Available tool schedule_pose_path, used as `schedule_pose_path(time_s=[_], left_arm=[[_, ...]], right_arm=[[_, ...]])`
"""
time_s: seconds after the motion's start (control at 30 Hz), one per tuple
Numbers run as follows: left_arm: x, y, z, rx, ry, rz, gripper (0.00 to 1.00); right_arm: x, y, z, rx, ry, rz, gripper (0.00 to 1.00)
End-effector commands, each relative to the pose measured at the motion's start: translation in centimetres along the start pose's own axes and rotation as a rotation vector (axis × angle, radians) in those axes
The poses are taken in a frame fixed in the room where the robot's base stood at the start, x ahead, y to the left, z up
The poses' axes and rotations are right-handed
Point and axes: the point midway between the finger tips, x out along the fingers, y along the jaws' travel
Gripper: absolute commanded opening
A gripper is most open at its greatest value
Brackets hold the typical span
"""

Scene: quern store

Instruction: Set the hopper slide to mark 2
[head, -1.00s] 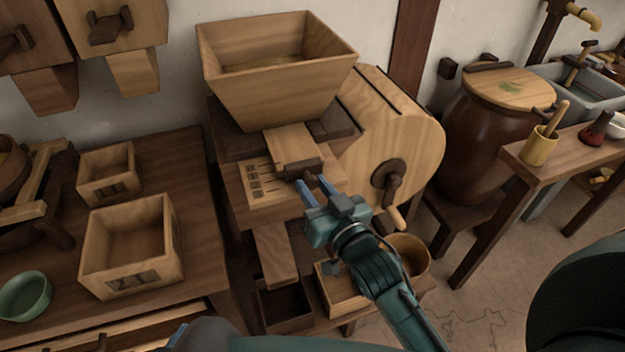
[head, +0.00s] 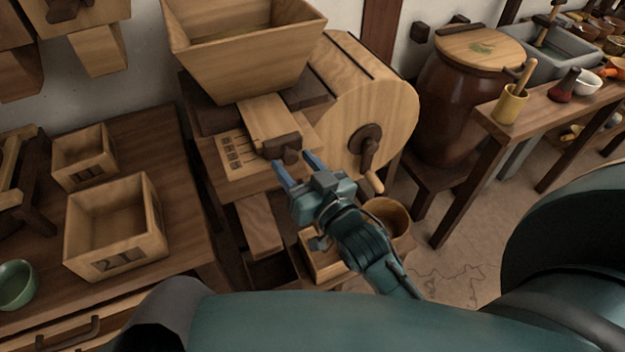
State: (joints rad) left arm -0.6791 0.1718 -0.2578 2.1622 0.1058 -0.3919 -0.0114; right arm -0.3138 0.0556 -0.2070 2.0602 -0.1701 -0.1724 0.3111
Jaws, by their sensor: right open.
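The hopper slide (head: 264,121) is a pale wooden board coming out from under the wooden hopper (head: 240,68). It has a dark knob (head: 284,149) at its front end. A scale with several dark marks (head: 231,152) lies on the board left of the slide; the numbers are too small to read. My right gripper (head: 295,164) is open, its two blue fingers apart at the knob's near side, one to its left and one to its right. I cannot tell whether they touch it. My left gripper is not in view.
Right of the slide is a wooden drum (head: 375,105) with a crank (head: 367,148). A round tub (head: 388,217) stands below. On the left table are a large open box (head: 117,245), a smaller box (head: 85,157) and a green bowl (head: 16,284).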

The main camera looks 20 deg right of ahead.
Motion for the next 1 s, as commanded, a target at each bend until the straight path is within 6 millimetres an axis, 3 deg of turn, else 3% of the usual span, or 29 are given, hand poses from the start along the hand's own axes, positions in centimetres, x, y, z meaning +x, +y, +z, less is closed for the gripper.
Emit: schedule_pose_path(time_s=[0.53,0.73,1.0], left_arm=[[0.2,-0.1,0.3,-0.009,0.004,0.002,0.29],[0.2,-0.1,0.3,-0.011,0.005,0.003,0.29],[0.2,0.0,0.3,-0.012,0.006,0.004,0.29]], right_arm=[[-10.4,0.0,0.1,0.000,-0.005,0.000,0.49],[-12.2,0.0,0.1,0.001,-0.002,0.000,0.49],[-12.6,0.0,0.0,0.001,0.000,0.000,0.49]])
